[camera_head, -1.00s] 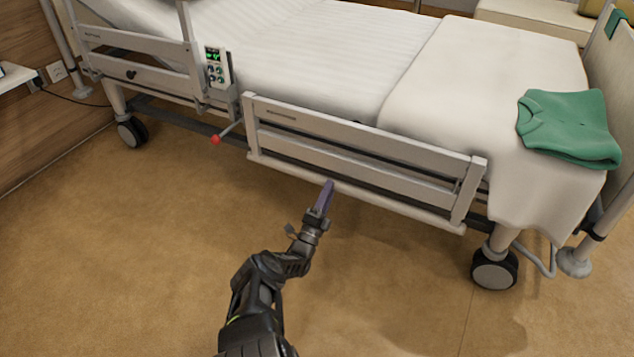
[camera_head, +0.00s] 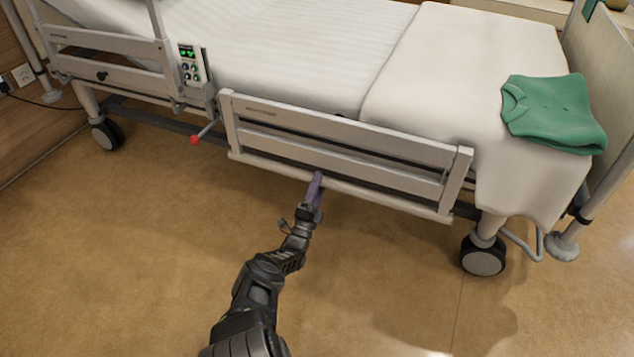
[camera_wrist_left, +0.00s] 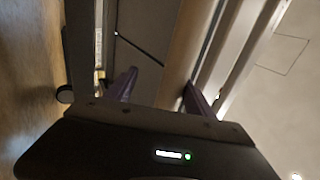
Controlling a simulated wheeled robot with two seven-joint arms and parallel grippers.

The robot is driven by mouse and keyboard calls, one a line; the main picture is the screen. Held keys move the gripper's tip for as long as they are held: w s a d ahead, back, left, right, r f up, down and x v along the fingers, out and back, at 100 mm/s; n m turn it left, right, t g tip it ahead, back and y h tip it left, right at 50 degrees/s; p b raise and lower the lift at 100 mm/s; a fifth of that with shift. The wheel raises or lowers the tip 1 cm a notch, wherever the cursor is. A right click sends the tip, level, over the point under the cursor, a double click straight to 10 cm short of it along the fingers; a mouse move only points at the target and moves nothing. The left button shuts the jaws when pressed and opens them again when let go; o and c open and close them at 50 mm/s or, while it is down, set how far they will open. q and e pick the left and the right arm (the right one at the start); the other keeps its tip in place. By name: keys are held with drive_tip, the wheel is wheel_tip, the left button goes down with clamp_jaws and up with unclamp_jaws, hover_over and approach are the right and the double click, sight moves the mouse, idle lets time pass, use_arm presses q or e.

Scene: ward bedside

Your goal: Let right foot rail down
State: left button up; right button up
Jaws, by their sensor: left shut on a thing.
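The foot rail (camera_head: 345,146) is a pale grey frame with horizontal bars on the near side of the bed, its top bar near mattress height. My left gripper (camera_head: 316,187), with purple fingers, is at the rail's rounded bottom bar (camera_head: 390,202), left of its middle. In the left wrist view my left gripper (camera_wrist_left: 158,92) has its two fingers on either side of a grey bar (camera_wrist_left: 150,75), shut on it. In the head view the far finger is partly hidden by the rail. A lever with a red knob (camera_head: 195,140) sticks out left of the rail. My right gripper is out of view.
A head-end rail (camera_head: 115,60) and a hand control (camera_head: 191,65) are on the left. A green garment (camera_head: 555,112) lies on the blanket (camera_head: 450,70). A castor (camera_head: 483,255) stands below the rail's right end. The floor (camera_head: 130,240) in front is clear.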

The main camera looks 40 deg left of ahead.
use_arm(q)
drive_tip(key=shift+s+a+f, duration=0.1)
drive_tip(key=shift+s, duration=0.1)
idle(0.6)
drive_tip(key=shift+s+f, duration=0.2)
drive_tip(key=shift+s, duration=0.15)
drive_tip(key=v, duration=0.7)
drive_tip(key=shift+d, duration=0.2)
drive_tip(key=shift+w, duration=0.1)
